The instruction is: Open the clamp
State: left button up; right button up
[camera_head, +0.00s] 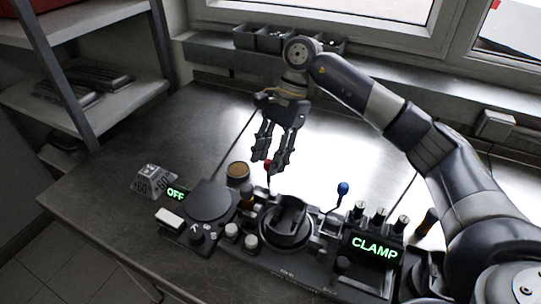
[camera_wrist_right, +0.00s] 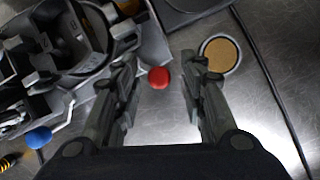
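The clamp fixture is a dark round holder (camera_head: 288,222) on a bench unit, beside a display reading CLAMP (camera_head: 374,249) in green. It also shows at upper left in the right wrist view (camera_wrist_right: 70,42). A lever with a red ball knob (camera_wrist_right: 159,78) stands at its far side, and a lever with a blue ball knob (camera_head: 342,188) stands to its right. My right gripper (camera_head: 268,165) points down over the red knob. Its fingers are apart, with the red knob showing between them; I see no contact. My left gripper is not in view.
Left of the fixture are a round black plate (camera_head: 209,201), an OFF display (camera_head: 175,193) and a grey numbered block (camera_head: 154,181). A tan-topped round cup (camera_head: 238,170) stands near the right gripper. Dark bins (camera_head: 272,38) line the windowsill. The bench behind is largely clear.

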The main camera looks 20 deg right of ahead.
jog(key=v, duration=1.2)
jog(key=shift+a, duration=0.15)
dwell(0.3)
